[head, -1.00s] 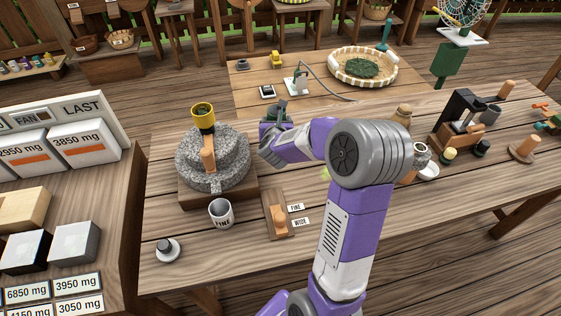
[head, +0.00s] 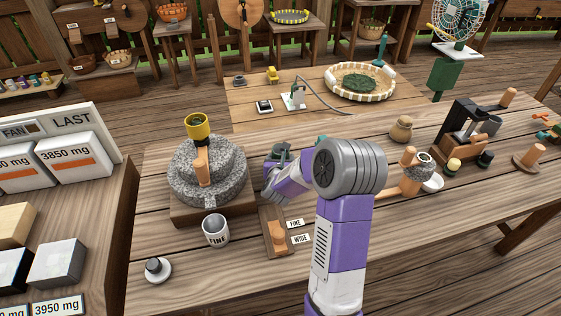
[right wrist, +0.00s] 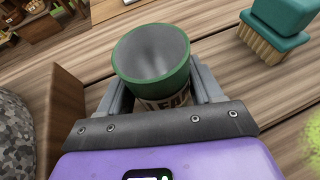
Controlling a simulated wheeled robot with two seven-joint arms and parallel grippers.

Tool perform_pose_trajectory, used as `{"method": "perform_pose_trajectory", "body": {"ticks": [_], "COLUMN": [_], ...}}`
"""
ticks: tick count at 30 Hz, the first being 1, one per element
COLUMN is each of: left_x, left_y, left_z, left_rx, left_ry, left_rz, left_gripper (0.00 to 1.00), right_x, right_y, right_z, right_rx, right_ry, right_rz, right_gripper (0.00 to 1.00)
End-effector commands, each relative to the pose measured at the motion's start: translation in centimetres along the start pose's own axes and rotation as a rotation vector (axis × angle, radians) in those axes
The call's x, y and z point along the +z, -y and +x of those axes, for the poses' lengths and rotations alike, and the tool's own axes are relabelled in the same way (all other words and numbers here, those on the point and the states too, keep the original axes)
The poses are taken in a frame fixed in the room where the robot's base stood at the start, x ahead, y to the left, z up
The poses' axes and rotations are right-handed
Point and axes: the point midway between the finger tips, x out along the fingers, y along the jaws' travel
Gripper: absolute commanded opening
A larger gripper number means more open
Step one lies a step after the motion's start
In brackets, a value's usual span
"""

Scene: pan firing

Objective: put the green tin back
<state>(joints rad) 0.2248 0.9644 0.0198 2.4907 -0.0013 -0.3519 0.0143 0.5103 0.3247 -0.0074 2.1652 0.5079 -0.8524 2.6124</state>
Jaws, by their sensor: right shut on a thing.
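The green-rimmed tin (right wrist: 152,58) is upright between the jaws of my right gripper (right wrist: 152,95) in the right wrist view. It has a pale label with partly hidden lettering, and its grey inside looks empty. In the head view my right gripper (head: 277,165) is just right of the stone mill, and the arm hides most of the tin there. I cannot tell whether the tin touches the table. My left gripper does not show.
The stone mill (head: 208,170) stands close left of my right gripper. A teal brush (right wrist: 275,30) lies right of the tin. Bare table lies at the front right.

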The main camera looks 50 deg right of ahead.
Motion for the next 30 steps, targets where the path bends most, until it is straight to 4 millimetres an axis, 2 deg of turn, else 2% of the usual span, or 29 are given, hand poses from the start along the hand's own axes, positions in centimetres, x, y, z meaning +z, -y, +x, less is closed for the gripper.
{"method": "perform_pose_trajectory", "body": {"ticks": [11,12,17,28,30], "left_x": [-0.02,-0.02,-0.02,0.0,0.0], "left_y": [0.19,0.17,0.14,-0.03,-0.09], "left_z": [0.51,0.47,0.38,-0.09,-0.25], "left_rx": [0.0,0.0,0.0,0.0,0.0], "left_ry": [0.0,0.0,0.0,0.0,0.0], "left_rz": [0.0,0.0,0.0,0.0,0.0], "left_gripper": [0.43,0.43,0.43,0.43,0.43], "right_x": [-0.2,-0.2,-0.11,0.2,0.32], "right_y": [-0.02,-0.02,-0.03,-0.02,-0.06], "right_z": [0.12,0.1,0.06,-0.07,-0.72], "right_rx": [0.0,0.0,0.001,0.0,0.002], "right_ry": [0.002,0.001,0.001,0.001,0.002], "right_rz": [0.0,0.0,0.0,0.0,0.0], "right_gripper": [0.34,0.68,0.91,0.91,0.91]}}
